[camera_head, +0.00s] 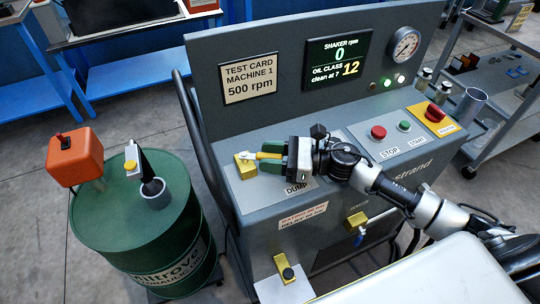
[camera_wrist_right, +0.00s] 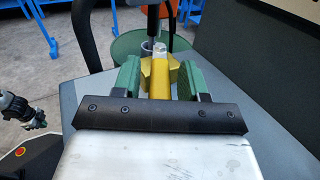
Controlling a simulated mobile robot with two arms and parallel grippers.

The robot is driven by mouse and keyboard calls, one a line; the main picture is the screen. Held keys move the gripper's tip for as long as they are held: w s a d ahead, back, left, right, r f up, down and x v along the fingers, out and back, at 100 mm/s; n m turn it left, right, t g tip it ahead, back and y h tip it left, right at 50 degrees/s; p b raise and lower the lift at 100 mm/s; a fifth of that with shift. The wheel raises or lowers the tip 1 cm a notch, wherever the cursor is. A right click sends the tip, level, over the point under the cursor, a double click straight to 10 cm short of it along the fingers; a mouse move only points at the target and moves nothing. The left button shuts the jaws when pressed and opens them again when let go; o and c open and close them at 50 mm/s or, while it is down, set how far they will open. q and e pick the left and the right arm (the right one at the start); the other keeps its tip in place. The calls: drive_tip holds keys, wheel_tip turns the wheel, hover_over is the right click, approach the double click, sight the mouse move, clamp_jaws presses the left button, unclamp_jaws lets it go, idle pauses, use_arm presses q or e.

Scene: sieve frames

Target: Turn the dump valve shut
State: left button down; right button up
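The dump valve (camera_head: 245,167) is a yellow body with a yellow lever, on the left end of the machine's grey deck beside the DUMP label (camera_head: 297,188). The lever (camera_head: 268,155) points right, toward my right gripper (camera_head: 288,157). In the right wrist view the lever (camera_wrist_right: 161,80) lies between the green fingers of my right gripper (camera_wrist_right: 159,80). A gap shows on each side of it, so the gripper is open around the lever. In the head view the fingers partly cover the lever's end. A small part of what may be my left arm shows at the wrist view's left edge; its fingers are unclear.
A green oil drum (camera_head: 140,235) with an orange box (camera_head: 74,157) on it stands left of the machine. The panel display (camera_head: 338,62) reads 0 rpm and oil class 12. STOP (camera_head: 378,132) and START (camera_head: 404,126) buttons and a red-yellow switch (camera_head: 435,113) sit right of my gripper.

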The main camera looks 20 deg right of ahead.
drive_tip(key=shift+s+d+f, duration=0.15)
drive_tip(key=shift+s+d, duration=0.05)
drive_tip(key=shift+d, duration=0.25)
drive_tip(key=b+v, duration=0.2)
drive_tip(key=v, duration=0.7)
drive_tip(key=shift+b, duration=0.35)
drive_tip(key=shift+s+d, duration=0.2)
drive_tip(key=shift+d, duration=0.2)
